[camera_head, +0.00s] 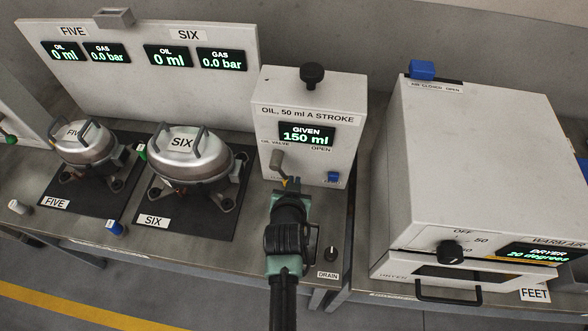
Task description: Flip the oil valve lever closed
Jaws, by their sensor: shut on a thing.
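The oil valve lever (277,160) is a small tan-grey handle on the front of the white oil dispenser box (262,105). It hangs downward below the "OIL VALVE" label, with the word "OPEN" to its upper right. Its lower end meets the fingertips of my gripper (289,184), which is shut on it. My gripper comes up from the bottom of the view and hides the lower front of the box. A faint label by the lever's lower end is too small to read. The box display (306,135) reads "GIVEN 150 ml".
A black knob (312,75) tops the box, and a blue part (334,177) sits right of the lever. Compressors five (88,148) and six (183,160) stand left on dark mats. A drain knob (331,253) is right of my arm. A white dryer (480,150) stands right.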

